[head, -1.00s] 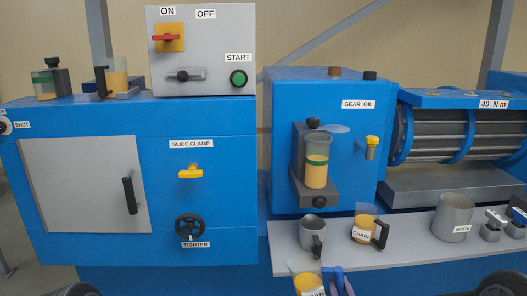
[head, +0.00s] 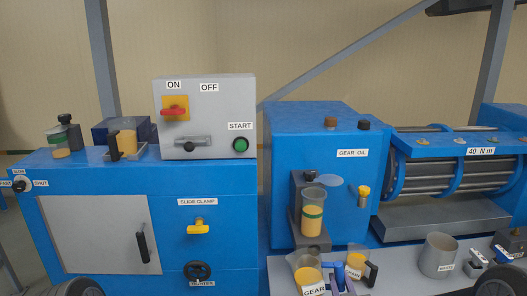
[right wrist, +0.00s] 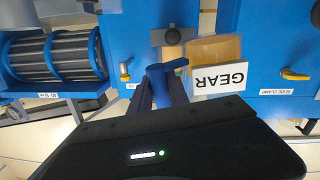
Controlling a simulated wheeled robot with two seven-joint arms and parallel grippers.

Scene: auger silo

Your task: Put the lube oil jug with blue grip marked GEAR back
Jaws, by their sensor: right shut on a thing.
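The GEAR jug (head: 307,274) is a clear jug with amber oil, a white GEAR label and a blue grip (head: 340,272). It is at the bottom middle of the head view, in front of the grey shelf. My right gripper (right wrist: 166,82) is shut on the blue grip; the jug (right wrist: 216,48) shows beyond the fingers in the right wrist view. The jug's base is cut off in the head view, so I cannot tell its height over the shelf. My left gripper is not in view.
The grey shelf (head: 395,277) holds the CHAIN jug (head: 356,265) with a dark grip, just right of the GEAR jug, and a grey WASTE cup (head: 438,256). The blue gear oil housing (head: 322,135) with its sight glass (head: 312,217) stands behind.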

